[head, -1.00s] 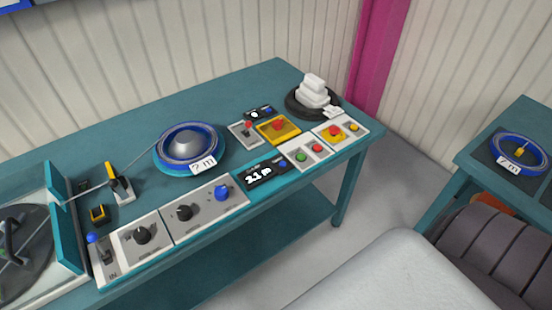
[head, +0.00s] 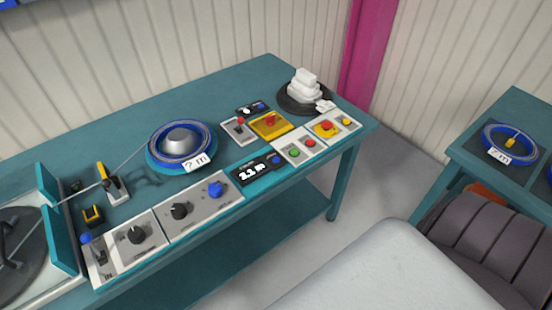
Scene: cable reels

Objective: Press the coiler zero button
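The coiler, a blue reel on a teal disc (head: 153,168) with a grey domed hub (head: 181,139) and a "? m" tag, sits mid-bench. In front of it is a black display (head: 250,171) that seems to read 2.2 m, with a blue button (head: 275,160) at its right end. A smaller black display (head: 247,109) behind has another blue button (head: 260,105). The labels are too small to read, so I cannot tell which blue button is the coiler zero. Neither of my grippers is in view.
A side table (head: 490,107) at right holds a blue ring reel (head: 510,127).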

